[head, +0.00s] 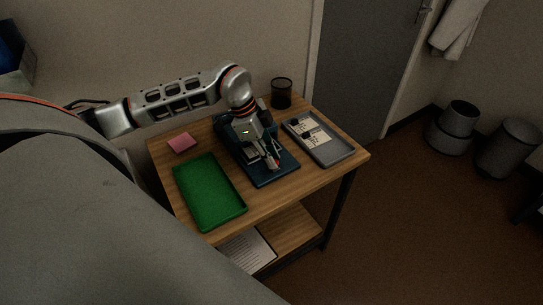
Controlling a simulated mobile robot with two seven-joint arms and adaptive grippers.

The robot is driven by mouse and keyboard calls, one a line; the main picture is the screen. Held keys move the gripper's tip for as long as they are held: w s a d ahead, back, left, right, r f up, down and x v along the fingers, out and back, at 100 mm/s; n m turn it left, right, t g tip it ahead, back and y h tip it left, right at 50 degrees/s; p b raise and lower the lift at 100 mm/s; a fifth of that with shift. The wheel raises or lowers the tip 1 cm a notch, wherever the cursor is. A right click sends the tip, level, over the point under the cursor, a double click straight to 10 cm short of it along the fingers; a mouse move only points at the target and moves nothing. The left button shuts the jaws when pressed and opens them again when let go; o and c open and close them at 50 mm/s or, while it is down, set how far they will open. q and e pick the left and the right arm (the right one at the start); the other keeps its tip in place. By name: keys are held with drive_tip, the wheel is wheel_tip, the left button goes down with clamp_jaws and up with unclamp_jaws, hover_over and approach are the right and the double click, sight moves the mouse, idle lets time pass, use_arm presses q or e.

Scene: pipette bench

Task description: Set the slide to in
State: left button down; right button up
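My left gripper (271,160) comes in from the left and reaches down over a dark blue device (272,180) in the middle of the wooden table. The gripper and wrist cover most of the device's upper part. The fingertips are small and dark here, and I cannot tell whether they are open, shut or touching the device. A slide cannot be made out on the device; that part is hidden or too small. My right gripper is not in view.
A green tray (188,186) lies left of the device and a grey tray (341,155) with cards lies right. A pink block (182,143) and a black mesh cup (281,93) stand at the back. The table's (261,210) front strip is clear.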

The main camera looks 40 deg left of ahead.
use_arm(q)
drive_tip(key=shift+w+a, duration=0.25)
drive_tip(key=shift+a, duration=0.35)
drive_tip(key=shift+w+a, duration=0.3)
drive_tip(key=shift+a, duration=0.35)
drive_tip(key=shift+w+a, duration=0.25)
drive_tip(key=shift+a, duration=0.35)
drive_tip(key=c, duration=1.9)
unclamp_jaws()
drive_tip(key=shift+r, duration=0.2)
drive_tip(key=v, duration=1.1)
drive_tip(key=shift+s+a+r, duration=0.15)
drive_tip(key=shift+a+r, duration=0.15)
drive_tip(key=shift+s+f, duration=0.1)
